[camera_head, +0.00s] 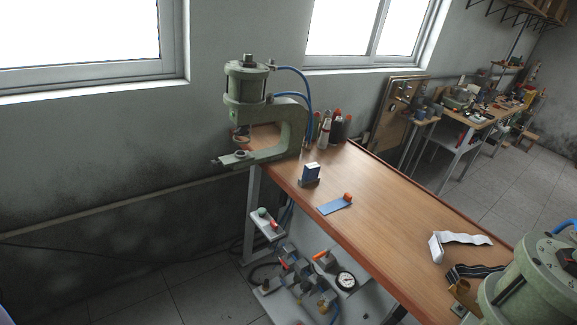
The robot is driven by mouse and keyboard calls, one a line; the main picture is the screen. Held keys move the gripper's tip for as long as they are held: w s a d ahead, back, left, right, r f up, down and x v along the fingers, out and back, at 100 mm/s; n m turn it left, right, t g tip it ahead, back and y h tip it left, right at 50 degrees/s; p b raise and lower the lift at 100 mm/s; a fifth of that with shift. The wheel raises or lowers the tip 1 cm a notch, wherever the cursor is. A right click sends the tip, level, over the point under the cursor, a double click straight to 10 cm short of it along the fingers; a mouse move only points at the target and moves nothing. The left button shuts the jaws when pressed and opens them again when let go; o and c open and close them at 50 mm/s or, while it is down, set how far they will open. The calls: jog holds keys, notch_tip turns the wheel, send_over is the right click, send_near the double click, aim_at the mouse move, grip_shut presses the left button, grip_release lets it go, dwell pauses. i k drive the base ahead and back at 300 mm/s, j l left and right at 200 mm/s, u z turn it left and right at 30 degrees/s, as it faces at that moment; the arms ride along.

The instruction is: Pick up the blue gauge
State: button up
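A small upright blue block with a pale front face (311,170) stands in a dark grey holder (309,182) on the wooden bench top. Closer to the front edge lies a flat blue piece (333,206) with an orange-red object (348,197) at its right end. A round dial gauge with a white face (346,281) sits on the lower shelf among fittings. Which of these is the blue gauge I cannot tell for sure. My gripper does not show in this view.
A green pneumatic press (283,135) stands at the bench's far end, with bottles (325,132) beside it. A second green press (540,285) stands at lower right, near pale strips (465,239). The middle of the bench top (385,210) is clear.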

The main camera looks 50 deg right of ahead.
aim_at(311, 172)
jog(key=i+z, duration=0.15)
jog(key=i, duration=0.55)
jog(key=i+j+z, duration=0.2)
jog(key=i, duration=0.5)
jog(key=i+l+z, duration=0.1)
jog(key=i+z, duration=0.85)
jog(key=z, duration=0.15)
jog(key=i+z, duration=0.55)
jog(key=i+l, duration=0.05)
